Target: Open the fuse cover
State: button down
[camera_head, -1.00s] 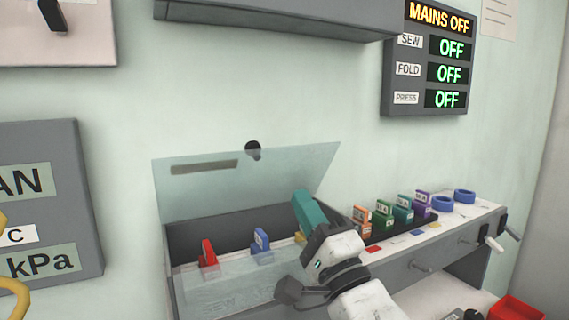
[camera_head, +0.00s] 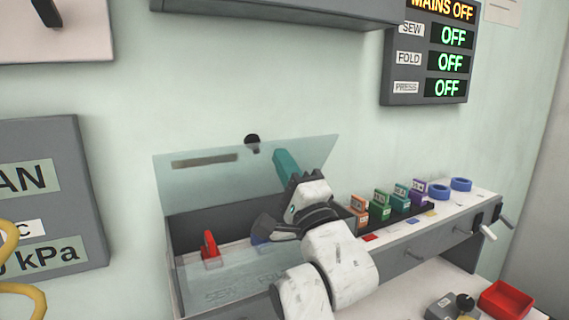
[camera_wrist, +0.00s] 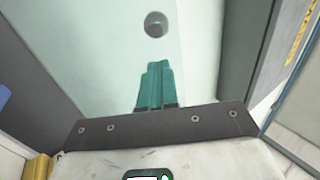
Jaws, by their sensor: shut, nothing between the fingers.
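The fuse cover (camera_head: 215,180) is a clear, bluish panel with a dark slot-like strip near its top left. It stands raised and tilted back toward the wall above the grey fuse box (camera_head: 205,222). A dark round knob (camera_head: 252,141) shows at its top edge, and a round grey knob (camera_wrist: 155,25) shows in the wrist view. My gripper (camera_head: 282,158) has teal fingers, is shut and empty, and is in front of the right part of the cover. The fingers also show in the wrist view (camera_wrist: 155,84). I cannot tell whether they touch the cover.
A red fuse (camera_head: 209,244) and a blue fuse (camera_head: 260,238), partly hidden by my arm, sit in the box. Several coloured fuses (camera_head: 381,204) stand in a rack at right. Blue rings (camera_head: 440,191) lie beyond. A red tray (camera_head: 505,299) is lower right. A grey cabinet (camera_head: 280,14) overhangs above.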

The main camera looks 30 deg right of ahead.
aim_at(273, 142)
jog(key=shift+g, duration=0.7)
jog(key=p+x, duration=0.2)
jog(key=r+p+x, duration=0.1)
jog(key=x, duration=0.2)
jog(key=shift+s+p, duration=0.2)
jog(key=shift+p, duration=0.15)
jog(key=shift+w, duration=0.25)
jog(key=shift+r, duration=0.25)
